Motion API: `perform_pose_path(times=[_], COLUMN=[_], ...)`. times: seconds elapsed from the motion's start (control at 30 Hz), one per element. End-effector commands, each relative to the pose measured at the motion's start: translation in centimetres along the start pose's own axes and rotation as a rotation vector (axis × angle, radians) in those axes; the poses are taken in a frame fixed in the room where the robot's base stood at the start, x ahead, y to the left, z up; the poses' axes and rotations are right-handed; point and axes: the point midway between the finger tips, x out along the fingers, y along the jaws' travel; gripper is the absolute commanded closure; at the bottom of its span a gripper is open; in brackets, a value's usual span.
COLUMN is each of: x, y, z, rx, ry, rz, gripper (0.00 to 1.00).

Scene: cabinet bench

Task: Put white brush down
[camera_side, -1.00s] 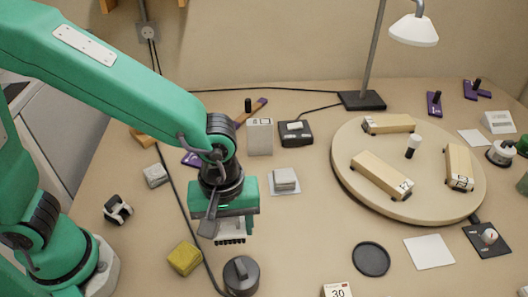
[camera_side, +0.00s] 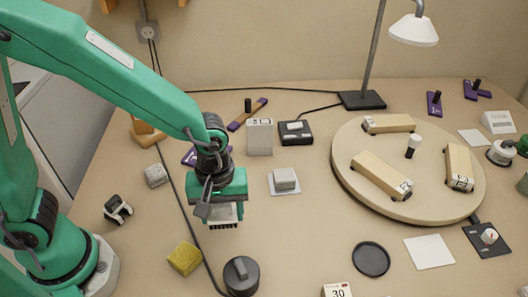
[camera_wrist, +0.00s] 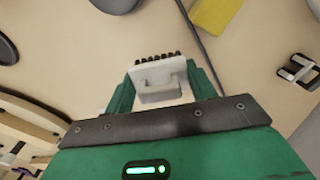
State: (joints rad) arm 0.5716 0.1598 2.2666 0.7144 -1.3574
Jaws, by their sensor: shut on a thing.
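My gripper (camera_side: 222,207) is shut on the white brush (camera_side: 221,216), which has a row of dark bristles along its lower edge. In the wrist view the white brush (camera_wrist: 160,82) sits between the two green fingers, with its dark bristles pointing away from my gripper (camera_wrist: 160,90). In the side view the bristles face down over the bench. I cannot tell whether they touch the surface.
A yellow sponge (camera_side: 185,258) and a dark round weight (camera_side: 241,276) are in front of my gripper. A grey block on a white pad (camera_side: 285,181) is to the right. A round wooden turntable (camera_side: 345,180) carries several blocks. A black cable runs just left of my gripper.

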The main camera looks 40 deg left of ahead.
Motion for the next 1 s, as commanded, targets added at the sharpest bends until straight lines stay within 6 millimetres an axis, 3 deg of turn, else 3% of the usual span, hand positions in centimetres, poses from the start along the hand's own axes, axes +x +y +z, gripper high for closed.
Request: perform_pose_path(times=[0.2, 0.4, 0.73, 1.0], x=[2.2, 3.3, 3.7, 6.3], y=[0.5, 0.9, 1.0, 0.9], z=[-3.5, -5.3, -5.5, -5.5], rx=[-0.005, -0.001, 0.001, 0.001], ry=[-0.001, -0.001, 0.0, -0.001], rz=[-0.003, -0.002, -0.001, -0.004], gripper=[0.67, 0.67, 0.67, 0.67])
